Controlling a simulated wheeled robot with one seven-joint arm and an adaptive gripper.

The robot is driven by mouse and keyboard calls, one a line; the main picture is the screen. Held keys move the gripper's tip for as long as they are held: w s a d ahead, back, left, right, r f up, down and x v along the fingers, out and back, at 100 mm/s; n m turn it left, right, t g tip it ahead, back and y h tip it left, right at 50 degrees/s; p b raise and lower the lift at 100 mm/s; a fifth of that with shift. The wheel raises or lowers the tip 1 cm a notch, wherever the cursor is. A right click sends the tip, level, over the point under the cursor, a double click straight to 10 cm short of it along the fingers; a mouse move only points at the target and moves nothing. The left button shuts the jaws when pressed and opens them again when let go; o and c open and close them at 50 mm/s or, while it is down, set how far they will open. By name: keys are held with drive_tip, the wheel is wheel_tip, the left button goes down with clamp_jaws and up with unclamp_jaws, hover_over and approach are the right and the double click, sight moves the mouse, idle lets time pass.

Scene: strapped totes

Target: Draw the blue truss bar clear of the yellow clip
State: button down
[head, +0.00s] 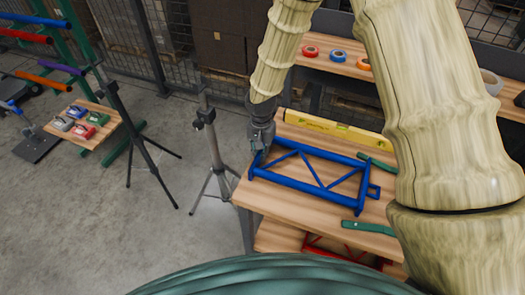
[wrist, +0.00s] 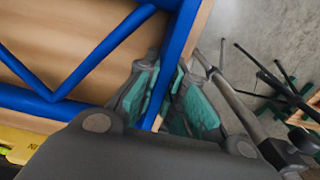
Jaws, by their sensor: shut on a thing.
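The blue truss bar (head: 300,186) lies flat on the wooden table, with two long rails, diagonal braces and a small loop at its right end. My gripper (head: 259,156) comes down from above at the truss bar's left end. In the wrist view, my gripper (wrist: 165,105) is shut on the truss bar's end member (wrist: 182,42), with teal pads on both sides of it. I make out no yellow clip in either view. The yellow thing that shows is a spirit level (head: 335,127) behind the truss bar; its end also shows in the wrist view (wrist: 20,143).
Green strap pieces (head: 369,227) (head: 377,165) lie near the truss bar's right end. A red truss (head: 335,250) is on the shelf below. Tape rolls (head: 338,56) sit on a back shelf.

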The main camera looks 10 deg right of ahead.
drive_tip(key=c, duration=1.4)
unclamp_jaws()
drive_tip(key=shift+c, duration=0.2)
drive_tip(key=shift+r, duration=0.1)
wheel_tip(320, 180, up, 12)
